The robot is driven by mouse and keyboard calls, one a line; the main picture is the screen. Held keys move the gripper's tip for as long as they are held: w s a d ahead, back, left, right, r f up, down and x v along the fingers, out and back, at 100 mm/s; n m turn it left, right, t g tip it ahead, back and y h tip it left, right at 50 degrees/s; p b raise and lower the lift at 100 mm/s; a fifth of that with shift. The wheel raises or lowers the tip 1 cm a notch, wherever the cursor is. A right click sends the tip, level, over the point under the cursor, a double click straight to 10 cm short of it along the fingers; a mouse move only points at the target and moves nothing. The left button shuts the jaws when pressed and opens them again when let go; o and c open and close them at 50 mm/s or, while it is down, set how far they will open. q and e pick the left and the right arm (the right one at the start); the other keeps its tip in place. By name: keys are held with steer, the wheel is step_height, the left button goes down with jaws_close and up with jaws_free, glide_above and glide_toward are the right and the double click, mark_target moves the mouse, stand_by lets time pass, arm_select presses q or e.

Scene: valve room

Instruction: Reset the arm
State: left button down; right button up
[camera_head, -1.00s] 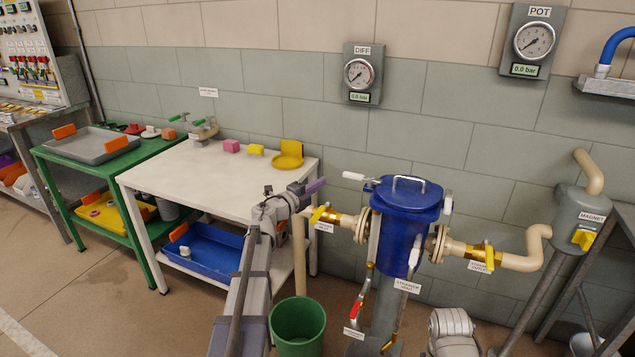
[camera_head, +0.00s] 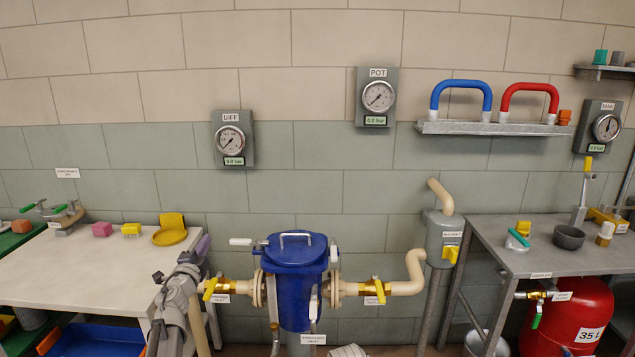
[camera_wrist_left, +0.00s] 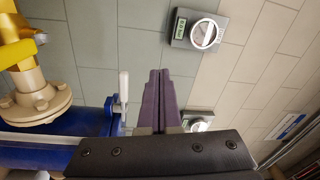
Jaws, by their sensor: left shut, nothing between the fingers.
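My left arm comes up from the lower left of the head view. Its gripper (camera_head: 203,245) has purple fingers and is shut and empty, raised at the right edge of the white table and left of the blue strainer pot (camera_head: 294,262). In the left wrist view the purple fingers (camera_wrist_left: 162,90) lie together with nothing between them. The blue pot (camera_wrist_left: 50,148) and a brass and beige pipe fitting (camera_wrist_left: 30,80) show at the left there. My right gripper is not in view; a pale grey part of mine shows at the bottom edge of the head view.
A yellow-handled valve (camera_head: 212,287) is close to my left arm. A grey bench (camera_head: 520,258) and red tank (camera_head: 566,318) stand right.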

arm_select(q)
steer(key=s+d+f+n+g+p, duration=0.2)
steer(key=s+d+g+p, duration=0.3)
steer(key=s+d, duration=0.4)
steer(key=s+d+f+n+g+p, duration=0.2)
steer(key=s+d+n+g+p, duration=0.3)
steer(key=s, duration=1)
steer(key=s+d+f+n+g+y+p, duration=0.1)
steer(key=s+d+n+g+p, duration=0.3)
steer(key=s+d+g, duration=0.5)
steer(key=s+d+p, duration=0.2)
steer(key=s+d, duration=0.1)
steer(key=d, duration=0.2)
steer(key=shift+d+f, duration=0.4)
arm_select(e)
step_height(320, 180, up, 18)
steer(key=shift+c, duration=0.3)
